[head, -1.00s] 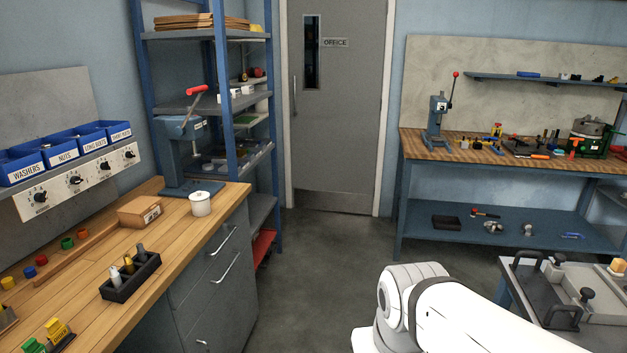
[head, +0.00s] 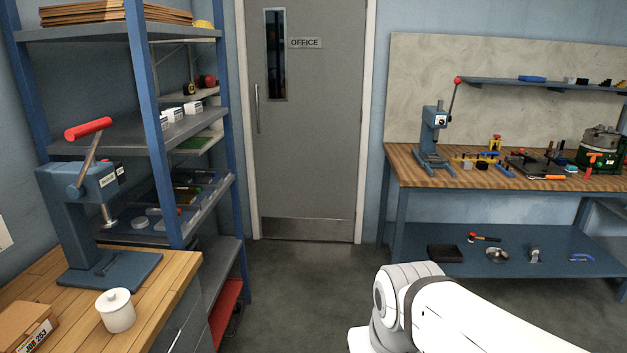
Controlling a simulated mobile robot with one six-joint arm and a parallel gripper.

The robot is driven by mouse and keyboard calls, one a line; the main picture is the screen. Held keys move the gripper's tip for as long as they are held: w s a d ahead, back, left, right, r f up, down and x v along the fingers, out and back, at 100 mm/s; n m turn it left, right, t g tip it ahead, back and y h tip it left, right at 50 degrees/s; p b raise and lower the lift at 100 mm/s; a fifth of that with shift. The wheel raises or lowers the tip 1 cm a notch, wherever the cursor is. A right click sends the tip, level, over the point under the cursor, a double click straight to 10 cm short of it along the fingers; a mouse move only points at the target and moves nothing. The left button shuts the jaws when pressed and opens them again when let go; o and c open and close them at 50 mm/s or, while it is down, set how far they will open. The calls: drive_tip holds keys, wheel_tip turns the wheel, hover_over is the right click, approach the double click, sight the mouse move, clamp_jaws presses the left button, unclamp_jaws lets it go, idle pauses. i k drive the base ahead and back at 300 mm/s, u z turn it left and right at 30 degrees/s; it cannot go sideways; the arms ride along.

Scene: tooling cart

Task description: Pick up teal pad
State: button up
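My white arm link shows at the lower right, and my gripper is out of view.
A wooden bench (head: 150,262) with a blue arbor press (head: 85,200), a white lidded jar (head: 116,310) and a cardboard box (head: 24,328) is at left. The blue rack (head: 137,110) stands behind it. A second workbench (head: 400,160) is at right. The floor before the office door (head: 310,130) is clear.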

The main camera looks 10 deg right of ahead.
sight(571, 169)
drive_tip(key=z, duration=0.3)
drive_tip(key=i, duration=1.55)
drive_tip(key=z, duration=1)
drive_tip(key=i, duration=1.55)
drive_tip(key=z, duration=0.6)
